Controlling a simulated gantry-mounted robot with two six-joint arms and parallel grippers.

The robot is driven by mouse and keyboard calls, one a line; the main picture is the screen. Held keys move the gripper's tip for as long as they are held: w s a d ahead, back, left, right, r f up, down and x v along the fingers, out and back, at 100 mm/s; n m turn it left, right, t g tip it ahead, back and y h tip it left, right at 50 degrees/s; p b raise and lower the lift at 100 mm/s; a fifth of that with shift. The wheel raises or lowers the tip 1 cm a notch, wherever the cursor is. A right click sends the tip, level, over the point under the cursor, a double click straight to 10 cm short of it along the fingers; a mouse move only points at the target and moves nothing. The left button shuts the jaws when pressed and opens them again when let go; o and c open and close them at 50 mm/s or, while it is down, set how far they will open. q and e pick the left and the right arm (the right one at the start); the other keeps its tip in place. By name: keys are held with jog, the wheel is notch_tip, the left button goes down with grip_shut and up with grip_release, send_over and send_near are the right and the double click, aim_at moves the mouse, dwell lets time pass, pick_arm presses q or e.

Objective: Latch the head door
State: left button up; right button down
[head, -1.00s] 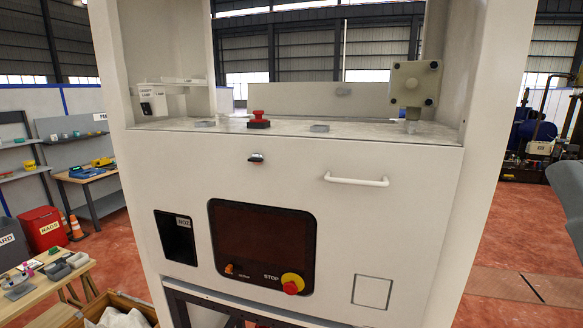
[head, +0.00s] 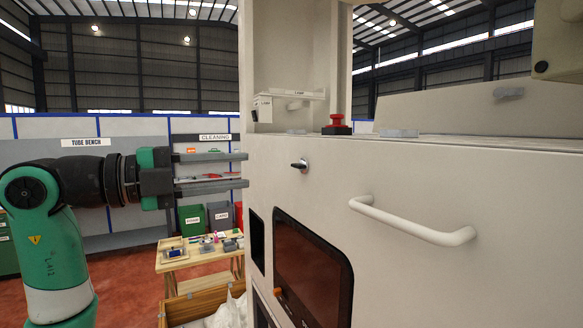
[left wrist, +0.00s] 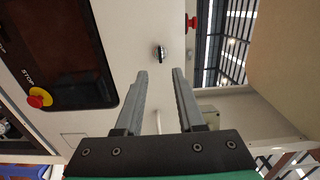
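The head door (head: 410,180) is the white front panel with a white bar handle (head: 412,222). A small dark and silver latch knob (head: 299,165) sticks out of it to the left of the handle. My left gripper (head: 246,170) points right, towards the machine, with its two grey fingers apart and empty. In the left wrist view, the latch knob (left wrist: 160,53) shows beyond the gap between the fingertips (left wrist: 160,72), not between the fingers. The handle (left wrist: 158,122) shows partly, through the gap. My right gripper is not in view.
A red button (head: 337,122) stands on the ledge above the door. Below are a dark screen (head: 310,270) and, in the left wrist view, a yellow-red stop button (left wrist: 40,98). A wooden table (head: 190,262) with small parts stands behind on the left.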

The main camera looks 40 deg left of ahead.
aim_at(295, 166)
pick_arm(q)
jog(key=p+x, duration=0.2)
jog(key=x, duration=0.7)
jog(key=shift+w+d, duration=0.1)
jog(key=shift+w, duration=0.05)
grip_shut()
